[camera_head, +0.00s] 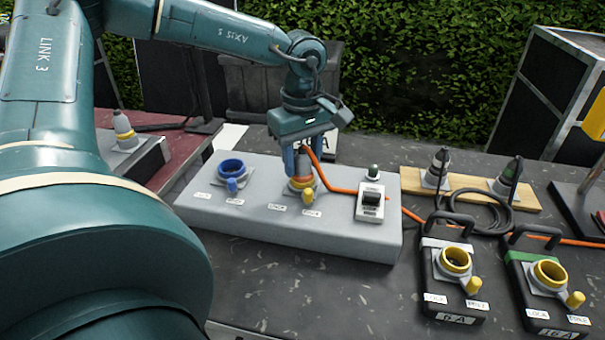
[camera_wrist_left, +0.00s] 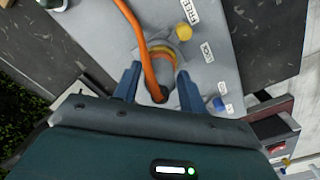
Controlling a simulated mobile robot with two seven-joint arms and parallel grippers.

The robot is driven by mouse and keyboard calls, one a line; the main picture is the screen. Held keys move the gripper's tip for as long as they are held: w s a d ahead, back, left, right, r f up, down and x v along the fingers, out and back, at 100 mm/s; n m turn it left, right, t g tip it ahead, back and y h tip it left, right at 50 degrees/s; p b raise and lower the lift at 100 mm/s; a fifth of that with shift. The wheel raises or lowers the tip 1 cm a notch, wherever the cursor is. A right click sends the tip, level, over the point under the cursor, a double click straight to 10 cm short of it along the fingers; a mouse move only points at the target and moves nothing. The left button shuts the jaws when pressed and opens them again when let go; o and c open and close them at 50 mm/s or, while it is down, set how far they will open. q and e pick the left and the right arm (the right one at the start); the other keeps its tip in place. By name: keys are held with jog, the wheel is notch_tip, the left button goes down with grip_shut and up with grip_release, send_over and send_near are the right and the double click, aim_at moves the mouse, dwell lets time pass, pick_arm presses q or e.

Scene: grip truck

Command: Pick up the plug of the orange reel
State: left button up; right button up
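The plug (camera_head: 304,168) of the orange cable stands upright in a yellow-ringed socket (camera_head: 300,186) on the grey box (camera_head: 330,236). The orange cable (camera_head: 345,190) leaves its top and runs right across the box. My left gripper (camera_head: 303,160) points down from above, with one blue finger on each side of the plug. In the left wrist view the plug (camera_wrist_left: 157,95) lies between the two fingertips (camera_wrist_left: 158,82), close to both. Whether the fingers press on it cannot be told. The orange reel itself cannot be made out. My right gripper is not in view.
A blue socket (camera_head: 230,168) is left on the box, a switch unit (camera_head: 371,203) right. Two dark plugs stand on a wooden board (camera_head: 465,188). Two black boxes with yellow sockets (camera_head: 455,259) (camera_head: 549,272) stand front right. Another plug (camera_head: 124,130) stands at the left.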

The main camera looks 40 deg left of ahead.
pick_arm(q)
jog(key=c, duration=0.8)
